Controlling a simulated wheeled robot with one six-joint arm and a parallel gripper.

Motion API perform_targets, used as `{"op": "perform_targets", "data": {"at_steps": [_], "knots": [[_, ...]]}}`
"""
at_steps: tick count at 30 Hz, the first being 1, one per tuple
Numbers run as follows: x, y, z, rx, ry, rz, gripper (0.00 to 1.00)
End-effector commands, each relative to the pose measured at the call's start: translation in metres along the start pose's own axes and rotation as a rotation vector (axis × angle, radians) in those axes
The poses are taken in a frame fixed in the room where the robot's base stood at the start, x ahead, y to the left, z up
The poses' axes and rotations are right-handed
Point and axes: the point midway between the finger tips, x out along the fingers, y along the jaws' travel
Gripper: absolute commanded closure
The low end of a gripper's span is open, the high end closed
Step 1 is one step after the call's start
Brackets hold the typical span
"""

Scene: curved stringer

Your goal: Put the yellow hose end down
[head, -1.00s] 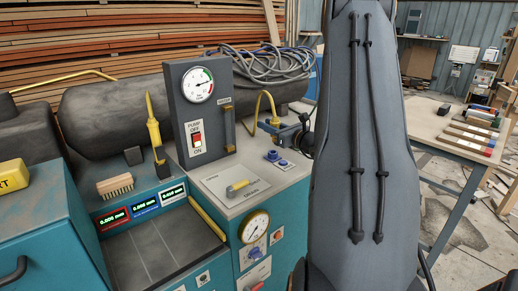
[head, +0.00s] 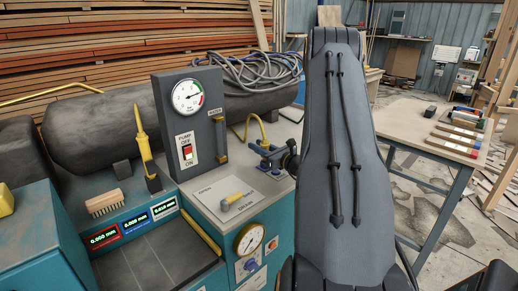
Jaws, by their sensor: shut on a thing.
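My gripper (head: 264,153) is small and dark at the right rear of the teal machine's top, partly hidden by my arm. It is shut on the end of the yellow hose (head: 250,117). The hose rises behind the gauge panel, arches over and comes down to the jaws. The hose tip itself is hidden at the jaws. Blue fittings (head: 278,172) sit on the grey top just below the gripper. I cannot tell whether the hose end touches them.
The upright gauge panel (head: 190,125) with a pump switch stands left of the gripper. A plate with a yellow lever (head: 237,201) lies in front. A dark tank (head: 95,125) with coiled grey hose (head: 255,70) is behind. A wooden table (head: 415,125) stands at right.

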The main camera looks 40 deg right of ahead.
Motion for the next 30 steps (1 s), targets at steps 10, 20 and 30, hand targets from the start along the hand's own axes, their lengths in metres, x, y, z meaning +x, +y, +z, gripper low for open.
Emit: {"op": "perform_targets", "data": {"at_steps": [10,20,30], "knots": [[0.0,0.0,-0.015,-0.001,0.001,-0.001,1.0],[0.0,0.0,-0.019,0.0,0.002,-0.001,0.62],[0.0,0.0,-0.018,0.0,0.002,-0.001,0.57]]}}
